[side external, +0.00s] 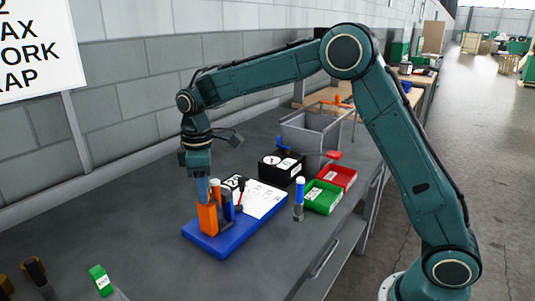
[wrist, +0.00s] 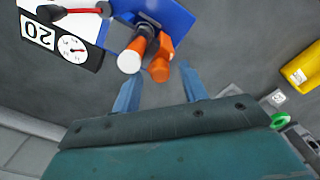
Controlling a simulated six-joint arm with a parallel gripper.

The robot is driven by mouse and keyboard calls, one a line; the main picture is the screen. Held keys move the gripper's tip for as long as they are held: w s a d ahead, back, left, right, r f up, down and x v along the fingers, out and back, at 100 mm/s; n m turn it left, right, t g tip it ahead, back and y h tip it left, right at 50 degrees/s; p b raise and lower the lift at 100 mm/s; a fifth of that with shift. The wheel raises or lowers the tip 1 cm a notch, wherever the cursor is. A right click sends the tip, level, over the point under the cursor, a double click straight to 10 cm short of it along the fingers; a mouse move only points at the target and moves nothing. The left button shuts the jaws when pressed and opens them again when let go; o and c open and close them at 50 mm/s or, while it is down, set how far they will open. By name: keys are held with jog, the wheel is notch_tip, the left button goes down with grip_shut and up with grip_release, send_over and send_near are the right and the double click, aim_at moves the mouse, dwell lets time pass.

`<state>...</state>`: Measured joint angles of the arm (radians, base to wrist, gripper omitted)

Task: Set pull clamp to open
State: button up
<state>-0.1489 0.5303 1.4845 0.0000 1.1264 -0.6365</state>
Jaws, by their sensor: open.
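A blue fixture plate (side external: 215,243) lies on the grey bench and also shows at the top of the wrist view (wrist: 175,12). On it stand an orange block (side external: 208,218) and a dark blue upright part beside it. A clamp with a red handle (side external: 240,192) stands just right of them; a red lever with dark joints (wrist: 80,11) shows in the wrist view. I cannot tell for certain which part is the pull clamp. My gripper (side external: 203,198) points down at the orange block's top. In the wrist view its blue fingers (wrist: 159,76) are apart, with orange and white-tipped parts (wrist: 138,52) just beyond them.
A grey bin (side external: 310,135) stands behind. The wall runs along the back.

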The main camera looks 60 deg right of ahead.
jog(key=shift+f, duration=0.35)
grip_shut()
jog(key=shift+a+r, duration=0.1)
jog(key=shift+a, duration=1.25)
jog(key=shift+c, duration=1.3)
grip_release()
jog(key=shift+a, duration=0.1)
jog(key=shift+o, duration=1.3)
jog(key=shift+r, duration=0.15)
